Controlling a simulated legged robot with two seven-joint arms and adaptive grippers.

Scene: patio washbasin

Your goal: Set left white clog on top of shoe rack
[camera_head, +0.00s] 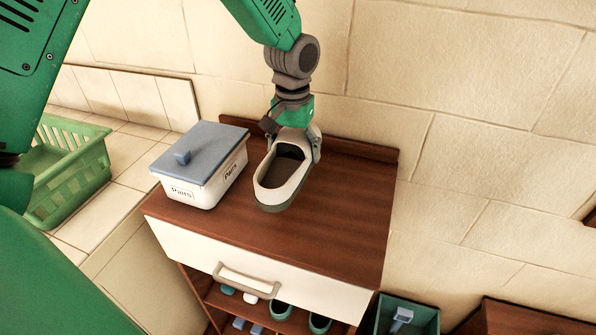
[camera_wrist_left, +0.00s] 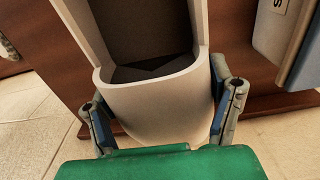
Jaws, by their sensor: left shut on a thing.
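The white clog (camera_head: 289,172) with a grey sole is at the top of the wooden shoe rack (camera_head: 337,213), its open side facing up. My left gripper (camera_head: 297,147) is shut on the clog at its far end, with a finger on its side. In the left wrist view the clog (camera_wrist_left: 155,98) sits between the two fingers (camera_wrist_left: 163,115), its dark inside showing. The clog's underside is hidden, so I cannot tell if it is resting on the rack top or slightly above it. My right gripper is not in view.
A white box with a blue-grey lid (camera_head: 205,150) stands on the rack, left of the clog. The rack top's right side is clear. A green basket (camera_head: 75,172) is on the tiled ledge at left. Shoes (camera_head: 282,310) show on the shelf below the drawer (camera_head: 249,281).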

